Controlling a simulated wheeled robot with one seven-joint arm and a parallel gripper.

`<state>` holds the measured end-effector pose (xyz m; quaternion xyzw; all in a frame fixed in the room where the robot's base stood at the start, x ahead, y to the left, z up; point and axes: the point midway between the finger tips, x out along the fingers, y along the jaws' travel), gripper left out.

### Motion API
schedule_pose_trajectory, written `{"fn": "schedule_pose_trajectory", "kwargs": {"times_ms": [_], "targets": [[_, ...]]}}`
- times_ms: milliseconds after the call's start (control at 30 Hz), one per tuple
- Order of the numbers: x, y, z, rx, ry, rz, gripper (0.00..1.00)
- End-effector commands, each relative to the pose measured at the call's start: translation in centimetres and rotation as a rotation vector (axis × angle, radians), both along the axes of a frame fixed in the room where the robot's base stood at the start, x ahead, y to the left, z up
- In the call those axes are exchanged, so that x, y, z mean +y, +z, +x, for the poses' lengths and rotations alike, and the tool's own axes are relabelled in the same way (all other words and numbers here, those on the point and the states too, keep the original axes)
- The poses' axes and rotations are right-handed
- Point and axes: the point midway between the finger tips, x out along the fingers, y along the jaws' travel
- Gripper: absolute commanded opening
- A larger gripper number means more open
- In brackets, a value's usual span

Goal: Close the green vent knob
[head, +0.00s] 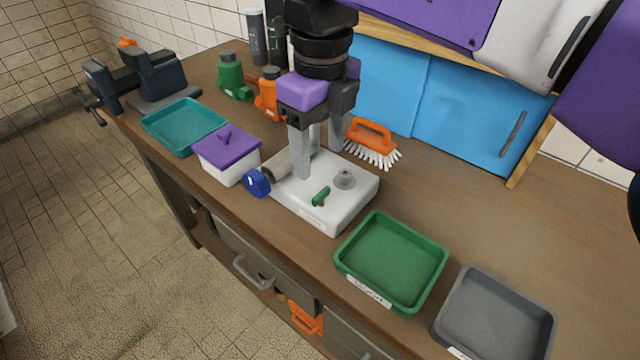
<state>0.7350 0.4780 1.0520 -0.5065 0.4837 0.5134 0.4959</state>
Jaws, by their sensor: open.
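The green vent knob (321,196) is a small bar-shaped handle on top of a white block (338,212) on the bench. A small grey conical fitting (344,179) stands just behind and right of it. A pipe with a blue round knob (257,183) sticks out at the block's left front. My gripper (315,165) points down over the rear left part of the block, with its fingers apart. It is behind and left of the green knob and appears apart from it. The fingers hide part of the block and pipe.
A purple-lidded white box (227,158) and a teal tray (182,126) stand to the left. A green tray (391,262) and a grey tray (494,318) stand to the right. An orange brush (371,143) and bottles are behind. Bare bench lies at right.

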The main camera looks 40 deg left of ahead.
Motion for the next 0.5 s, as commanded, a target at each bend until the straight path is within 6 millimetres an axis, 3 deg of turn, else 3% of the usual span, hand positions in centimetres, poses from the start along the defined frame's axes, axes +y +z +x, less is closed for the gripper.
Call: {"fn": "schedule_pose_trajectory", "kwargs": {"times_ms": [167,500], "targets": [[-0.6,-1.1,-0.1,0.004,0.008,-0.024,0.62],[-0.5,-6.1,-0.2,0.006,0.01,-0.022,0.62]]}}
